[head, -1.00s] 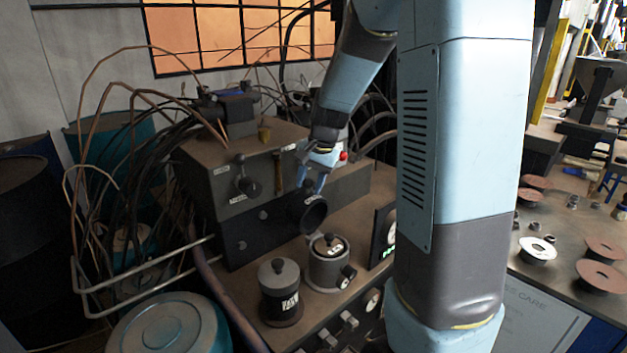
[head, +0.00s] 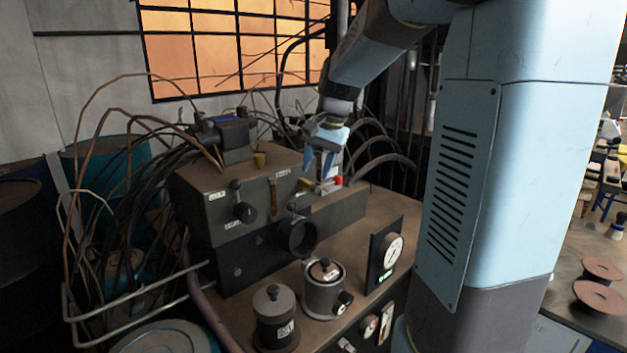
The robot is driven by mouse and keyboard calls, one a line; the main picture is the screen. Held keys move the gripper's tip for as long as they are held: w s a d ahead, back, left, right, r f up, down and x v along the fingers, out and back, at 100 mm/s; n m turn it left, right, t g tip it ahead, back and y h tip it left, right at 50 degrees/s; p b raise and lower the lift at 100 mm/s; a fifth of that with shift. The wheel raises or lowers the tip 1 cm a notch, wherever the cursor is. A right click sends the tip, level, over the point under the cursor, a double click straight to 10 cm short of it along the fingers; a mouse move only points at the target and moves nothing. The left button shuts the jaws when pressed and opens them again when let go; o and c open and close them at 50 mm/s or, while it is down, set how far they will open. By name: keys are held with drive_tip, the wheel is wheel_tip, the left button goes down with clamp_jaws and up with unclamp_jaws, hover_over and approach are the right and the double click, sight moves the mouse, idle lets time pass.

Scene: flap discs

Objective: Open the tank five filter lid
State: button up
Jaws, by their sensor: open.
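A dark box unit (head: 225,255) stands on the bench, with a black round ring-like part (head: 299,238) on its front and a small knob just above that. In front stand a dark lidded canister (head: 275,325) and a grey lidded canister (head: 322,292), each with a black top knob. The labels are too small to read, so I cannot tell which part is the tank five filter lid. My gripper (head: 319,168) is open and empty. Its blue fingers point down above and slightly right of the black round part, apart from it.
A dial gauge panel (head: 386,253) stands right of the grey canister. Thin pipes and dark cables (head: 130,200) crowd the left side. A metal rail (head: 135,297) runs at the lower left. Brown discs (head: 601,269) lie on another bench at the right.

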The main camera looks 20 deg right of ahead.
drive_tip(key=shift+s+d+r, duration=0.1)
drive_tip(key=shift+r, duration=0.35)
drive_tip(key=s+a+n+t+h, duration=0.2)
drive_tip(key=s+n, duration=0.5)
drive_tip(key=s, duration=1.6)
drive_tip(key=shift+a+r+t, duration=0.4)
drive_tip(key=shift+a+t, duration=0.1)
drive_tip(key=shift+a, duration=0.35)
drive_tip(key=shift+s+f+n, duration=0.2)
drive_tip(key=shift+s+n, duration=0.2)
drive_tip(key=shift+s, duration=0.1)
drive_tip(key=w+f+m+g+y, duration=0.1)
drive_tip(key=w+m+g, duration=0.5)
drive_tip(key=w, duration=2.5)
drive_tip(key=shift+m+t, duration=0.9)
drive_tip(key=f, duration=0.4)
drive_tip(key=w+f, duration=0.1)
drive_tip(key=f, duration=0.4)
drive_tip(key=a+f, duration=0.1)
drive_tip(key=f, duration=0.3)
drive_tip(key=shift+w+f, duration=0.25)
drive_tip(key=shift+f, duration=0.05)
